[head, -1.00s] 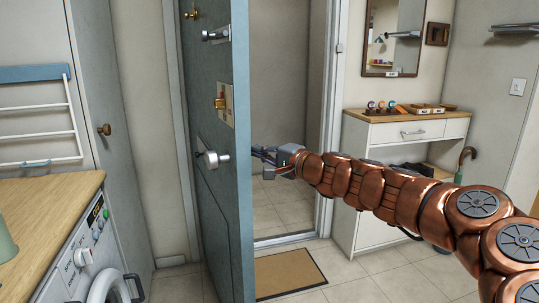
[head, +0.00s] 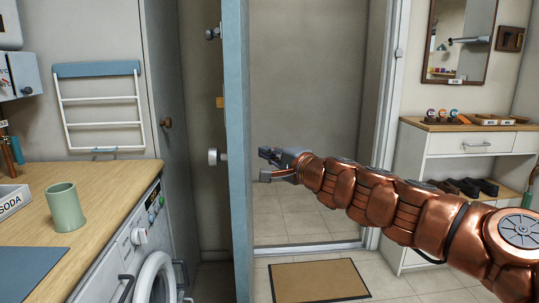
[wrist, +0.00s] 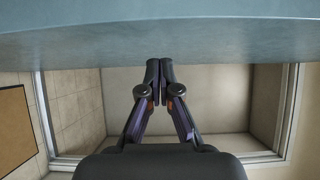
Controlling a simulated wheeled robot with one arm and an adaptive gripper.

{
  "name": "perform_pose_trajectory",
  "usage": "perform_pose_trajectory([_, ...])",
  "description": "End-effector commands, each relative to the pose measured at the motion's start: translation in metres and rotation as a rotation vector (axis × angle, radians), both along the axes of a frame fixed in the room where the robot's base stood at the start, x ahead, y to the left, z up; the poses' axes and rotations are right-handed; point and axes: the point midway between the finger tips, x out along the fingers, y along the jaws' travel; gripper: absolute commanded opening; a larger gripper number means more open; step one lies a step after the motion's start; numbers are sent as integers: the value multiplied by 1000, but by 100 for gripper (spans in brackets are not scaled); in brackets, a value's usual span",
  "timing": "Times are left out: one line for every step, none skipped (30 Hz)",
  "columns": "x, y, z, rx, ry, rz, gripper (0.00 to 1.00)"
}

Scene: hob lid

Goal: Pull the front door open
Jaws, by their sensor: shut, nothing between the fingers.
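The front door (head: 236,150) is blue and stands wide open, seen nearly edge-on in the head view. Its round silver knob (head: 214,157) and other fittings show on the side facing left. My gripper (head: 264,164) is on the right side of the door, in the open doorway, close to the door's surface. In the wrist view the door (wrist: 160,35) fills the top of the picture, and my gripper (wrist: 160,66) is shut and empty with its fingertips near the door's face. I cannot tell whether they touch it.
A doormat (head: 318,281) lies on the tiles before the doorway. A washing machine (head: 130,250) under a wooden worktop (head: 110,185) stands at the left, with a green cup (head: 65,208) on top. A white cabinet (head: 440,165) stands right of the doorway.

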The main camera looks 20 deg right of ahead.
Motion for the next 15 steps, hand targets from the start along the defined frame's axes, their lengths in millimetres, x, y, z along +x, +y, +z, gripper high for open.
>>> perform_pose_trajectory([0,0,0,0,0,0,0])
perform_pose_trajectory([0,-1,0,0,0,0,0])
perform_pose_trajectory([0,-2,0,0,0,0,0])
perform_pose_trajectory([-1,-3,0,0,0,0,0])
perform_pose_trajectory([-1,-5,0,0,0,0,0])
perform_pose_trajectory([-1,-8,1,0,0,0,0])
perform_pose_trajectory([-2,-10,1,0,0,0,0])
perform_pose_trajectory([-2,-13,1,0,0,0,0])
perform_pose_trajectory([-3,-17,0,-1,1,0,0])
perform_pose_trajectory([-4,-21,0,-1,1,0,0])
perform_pose_trajectory([-4,-25,0,-1,0,2,0])
perform_pose_trajectory([-6,-30,1,0,0,5,0])
perform_pose_trajectory([-7,-34,0,1,0,6,0])
perform_pose_trajectory([-9,-35,0,1,0,7,0])
perform_pose_trajectory([-15,-33,1,1,-1,10,0])
